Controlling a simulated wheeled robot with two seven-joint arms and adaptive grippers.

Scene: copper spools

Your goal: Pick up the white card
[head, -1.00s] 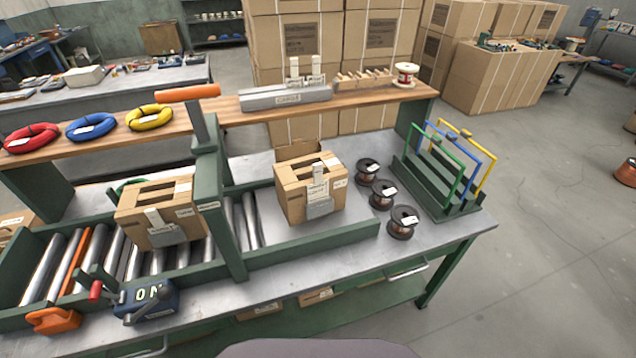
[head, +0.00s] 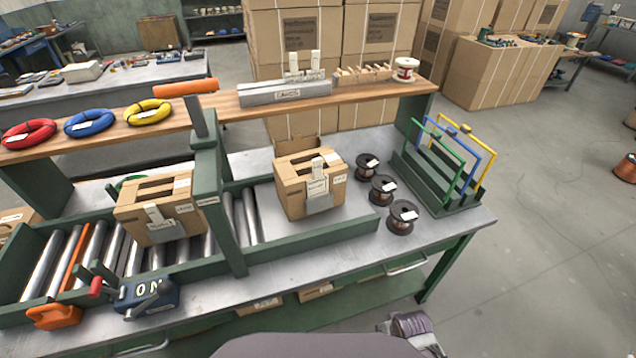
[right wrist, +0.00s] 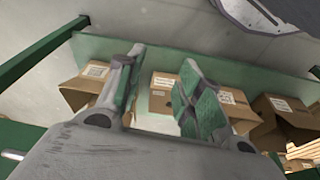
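Several white cards are in view, and I cannot tell which one is meant. One white card (head: 316,180) stands in a grey holder on the front of the right cardboard box (head: 296,200). Another card (head: 154,215) is on the left box (head: 135,222). More white cards (head: 304,66) stand upright in the grey block (head: 285,94) on the wooden shelf. My right gripper (right wrist: 160,85) has its fingers apart and nothing visibly held; cardboard boxes show beyond it. Part of my right arm shows at the bottom of the head view. My left gripper is not in view.
Three dark spools (head: 383,190) stand right of the box. A green rack with coloured frames (head: 482,175) stands at the bench's right end. A roller conveyor (head: 125,250) and an ON lever unit (head: 148,295) are at the left.

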